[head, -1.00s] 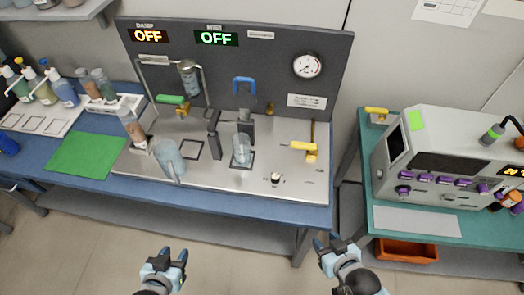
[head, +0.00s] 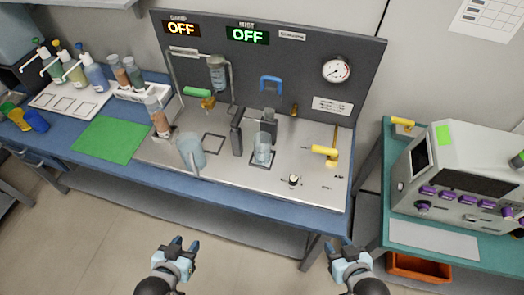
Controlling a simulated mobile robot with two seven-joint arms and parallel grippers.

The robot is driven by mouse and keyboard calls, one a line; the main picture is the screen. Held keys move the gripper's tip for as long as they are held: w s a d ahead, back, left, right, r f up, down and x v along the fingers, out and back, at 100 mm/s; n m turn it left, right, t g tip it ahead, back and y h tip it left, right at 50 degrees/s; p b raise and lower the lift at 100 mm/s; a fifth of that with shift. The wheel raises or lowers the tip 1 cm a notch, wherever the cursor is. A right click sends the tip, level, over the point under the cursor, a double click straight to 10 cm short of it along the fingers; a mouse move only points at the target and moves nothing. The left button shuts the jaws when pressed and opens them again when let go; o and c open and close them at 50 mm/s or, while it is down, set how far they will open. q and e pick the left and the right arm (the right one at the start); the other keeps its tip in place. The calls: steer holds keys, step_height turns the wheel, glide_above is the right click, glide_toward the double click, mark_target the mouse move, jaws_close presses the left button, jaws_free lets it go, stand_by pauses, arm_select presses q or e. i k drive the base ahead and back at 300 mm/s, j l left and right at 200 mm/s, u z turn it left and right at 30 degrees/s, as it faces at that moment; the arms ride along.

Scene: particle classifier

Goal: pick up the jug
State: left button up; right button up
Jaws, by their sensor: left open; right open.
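A clear bluish jug (head: 191,151) stands upright near the front left edge of the steel worktop, with its handle towards the front. A smaller clear beaker (head: 262,148) stands further right, beside dark upright parts. My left gripper (head: 181,246) is open and empty, low in front of the bench and apart from the jug. My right gripper (head: 342,248) is open and empty, in front of the bench's right end.
A bottle with brown contents (head: 157,117) stands behind and left of the jug. A green mat (head: 108,139) lies to the left. Yellow-handled and green-handled valves rise from the worktop (head: 240,182). A machine (head: 460,175) stands on the right table. The floor in front is clear.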

mark_target(189, 146)
steer(key=z, duration=0.45)
steer(key=j+z, duration=0.15)
steer(key=z, duration=0.25)
steer(key=k+j+z, duration=0.15)
steer(key=z, duration=0.2)
steer(key=j+z, duration=0.1)
steer(key=z, duration=0.3)
steer(key=k+j, duration=0.8)
steer(key=k, duration=0.2)
